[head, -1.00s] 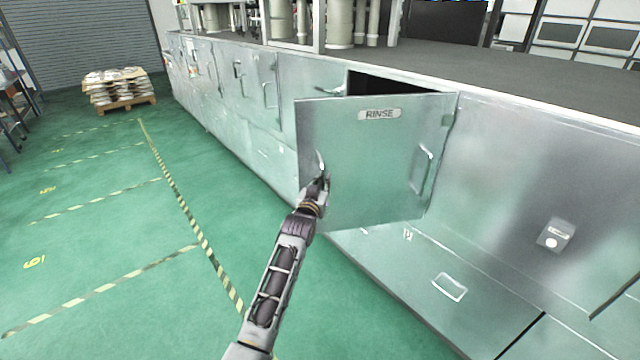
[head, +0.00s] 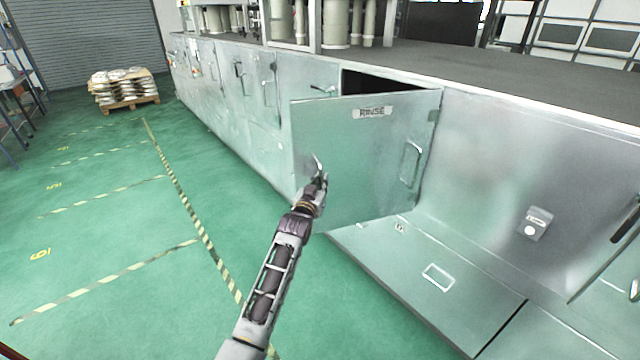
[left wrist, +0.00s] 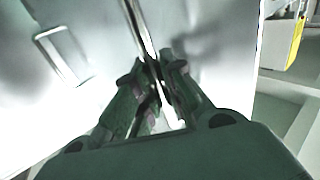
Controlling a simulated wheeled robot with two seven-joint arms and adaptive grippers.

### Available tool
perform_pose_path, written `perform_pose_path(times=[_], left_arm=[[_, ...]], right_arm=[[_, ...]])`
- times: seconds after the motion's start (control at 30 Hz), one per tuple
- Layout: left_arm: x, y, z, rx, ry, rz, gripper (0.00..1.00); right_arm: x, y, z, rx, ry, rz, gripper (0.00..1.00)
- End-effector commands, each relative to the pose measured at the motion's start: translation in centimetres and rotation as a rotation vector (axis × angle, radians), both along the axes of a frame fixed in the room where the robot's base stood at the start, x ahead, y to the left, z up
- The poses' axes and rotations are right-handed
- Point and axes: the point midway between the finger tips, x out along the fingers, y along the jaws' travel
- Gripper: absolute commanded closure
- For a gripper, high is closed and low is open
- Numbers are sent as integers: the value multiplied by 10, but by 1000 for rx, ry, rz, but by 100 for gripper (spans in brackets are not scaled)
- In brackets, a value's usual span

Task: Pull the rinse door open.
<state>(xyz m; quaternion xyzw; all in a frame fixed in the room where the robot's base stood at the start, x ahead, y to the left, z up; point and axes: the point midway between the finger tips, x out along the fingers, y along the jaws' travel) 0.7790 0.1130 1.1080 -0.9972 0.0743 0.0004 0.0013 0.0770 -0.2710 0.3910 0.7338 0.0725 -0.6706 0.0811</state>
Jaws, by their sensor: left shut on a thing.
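The rinse door (head: 350,165) is a metal panel with a "RINSE" label (head: 372,112), and it stands swung well out from the long metal cabinet. A dark opening (head: 385,82) shows above and behind it. My left gripper (head: 319,180) is at the door's free left edge, shut on the door's handle (head: 318,165). In the left wrist view the fingers (left wrist: 155,85) close around the bar-like handle (left wrist: 140,30), in front of the pale door face. A second handle (head: 412,163) is on the door's right part. My right gripper is not in view.
The metal cabinet (head: 230,110) runs along the back with more handled doors. A low metal panel (head: 440,275) juts out at the lower right. Green floor (head: 110,230) at left is open, with striped tape lines. A loaded pallet (head: 125,100) stands far left.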

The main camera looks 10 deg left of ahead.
Motion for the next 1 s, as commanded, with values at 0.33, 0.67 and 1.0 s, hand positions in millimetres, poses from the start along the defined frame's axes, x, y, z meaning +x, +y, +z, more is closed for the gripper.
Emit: perform_pose_path(times=[0.33,0.67,1.0], left_arm=[[0,3,-1,6,0,4,86],[0,1,-1,2,0,1,66],[-4,1,0,1,0,0,66]], right_arm=[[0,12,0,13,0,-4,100],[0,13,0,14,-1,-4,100],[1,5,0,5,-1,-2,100]])
